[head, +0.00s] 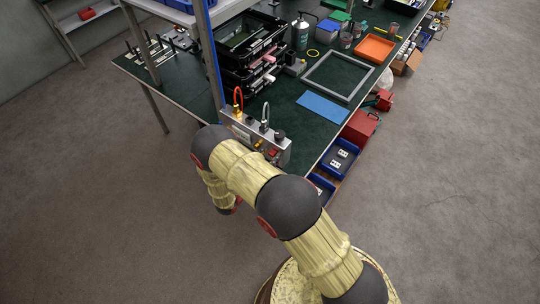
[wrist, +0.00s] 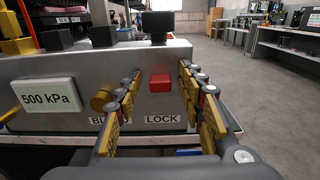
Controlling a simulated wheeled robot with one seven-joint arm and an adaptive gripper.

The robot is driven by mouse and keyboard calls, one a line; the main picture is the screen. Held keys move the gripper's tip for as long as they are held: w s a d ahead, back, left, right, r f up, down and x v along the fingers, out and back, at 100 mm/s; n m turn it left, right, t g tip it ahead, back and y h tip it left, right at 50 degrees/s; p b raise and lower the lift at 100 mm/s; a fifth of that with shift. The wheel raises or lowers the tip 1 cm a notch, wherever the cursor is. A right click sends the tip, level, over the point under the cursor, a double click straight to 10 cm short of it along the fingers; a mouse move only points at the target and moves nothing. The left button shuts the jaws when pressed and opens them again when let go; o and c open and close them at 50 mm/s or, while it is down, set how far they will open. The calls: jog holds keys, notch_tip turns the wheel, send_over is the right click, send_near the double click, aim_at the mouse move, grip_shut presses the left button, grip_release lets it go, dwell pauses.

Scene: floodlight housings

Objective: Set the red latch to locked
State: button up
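The red latch (wrist: 160,82) is a small red block on the front face of a grey metal panel (wrist: 60,68), above a label reading LOCK (wrist: 161,119). My gripper (wrist: 161,72) is open, with one yellow-and-grey finger on each side of the latch in the wrist view. Gaps show between the latch and both fingers, and nothing is held. How far the fingertips are from the panel face is hard to tell. In the head view the panel box (head: 243,124) sits at the bench's near corner. My arm hides the gripper there.
A brass knob (wrist: 100,100) is just left of the left finger, above a partly hidden label. A 500 kPa plate (wrist: 46,97) is further left. Dark fittings, including a black knob (wrist: 160,22), rise above the panel. A blue post (head: 209,55) stands beside the box.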

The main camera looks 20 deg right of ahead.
jog(key=shift+d, duration=0.1)
jog(key=shift+c, duration=1)
jog(key=c, duration=0.7)
grip_shut()
